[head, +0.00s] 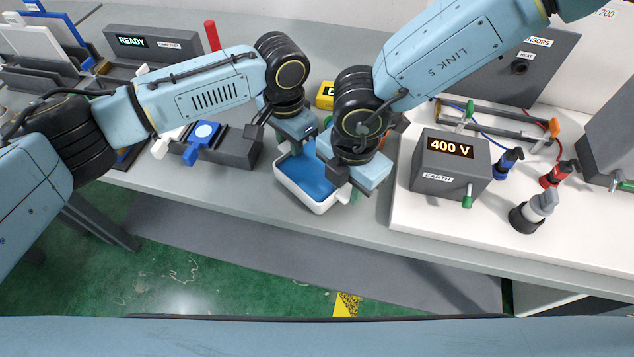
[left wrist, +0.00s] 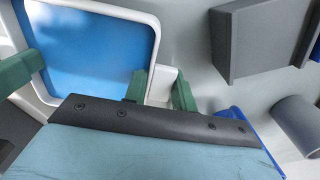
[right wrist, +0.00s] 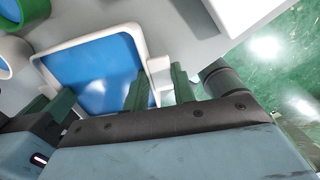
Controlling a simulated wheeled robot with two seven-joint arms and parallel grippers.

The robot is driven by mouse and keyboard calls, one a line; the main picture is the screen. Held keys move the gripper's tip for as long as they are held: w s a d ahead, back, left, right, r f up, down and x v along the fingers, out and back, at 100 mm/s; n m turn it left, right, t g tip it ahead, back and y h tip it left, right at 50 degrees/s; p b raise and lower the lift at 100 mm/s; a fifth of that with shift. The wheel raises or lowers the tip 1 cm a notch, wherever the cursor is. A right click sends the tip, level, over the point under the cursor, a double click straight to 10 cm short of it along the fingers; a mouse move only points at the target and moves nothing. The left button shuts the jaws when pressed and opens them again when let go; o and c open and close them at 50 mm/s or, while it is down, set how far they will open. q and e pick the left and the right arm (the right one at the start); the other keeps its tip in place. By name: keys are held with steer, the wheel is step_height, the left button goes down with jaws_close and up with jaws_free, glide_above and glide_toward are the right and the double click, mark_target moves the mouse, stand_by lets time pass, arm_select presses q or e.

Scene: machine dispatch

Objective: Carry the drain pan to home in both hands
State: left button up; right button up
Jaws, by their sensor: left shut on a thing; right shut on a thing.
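The drain pan (head: 318,208) is a white-rimmed tray with a blue inside, at the front edge of the bench in the head view. My left gripper (head: 291,146) is at its left side; in the left wrist view its green fingers (left wrist: 159,90) are shut on a white tab of the pan (left wrist: 151,42). My right gripper (head: 347,182) is at the right side and hides part of the pan. In the right wrist view its green fingers (right wrist: 159,88) close on the opposite tab of the pan (right wrist: 90,40). I cannot tell whether the pan touches the bench.
To the right, a grey 400 V box (head: 450,170) stands on a white board (head: 412,222) with plugs and cables. To the left is a grey block (head: 238,150) with a blue part. A yellow box (head: 325,94) sits behind the pan. The bench's front edge is close.

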arm_select(q)
steer(key=shift+d+f+b, duration=0.1)
steer(key=shift+f+b, duration=0.3)
steer(key=shift+f, duration=0.2)
arm_select(e)
steer(key=shift+f, duration=0.55)
arm_select(q)
steer(key=o, duration=1)
arm_select(e)
steer(key=o, duration=1)
arm_select(q)
steer(key=shift+o, duration=0.2)
steer(key=shift+r, duration=0.1)
arm_select(e)
steer(key=shift+o, duration=0.2)
steer(key=shift+r, duration=0.15)
arm_select(q)
step_height(320, 180, up, 12)
arm_select(e)
step_height(320, 180, up, 12)
arm_select(q)
steer(key=shift+s, duration=0.1)
arm_select(e)
steer(key=shift+s+f, duration=0.1)
steer(key=shift+f, duration=0.1)
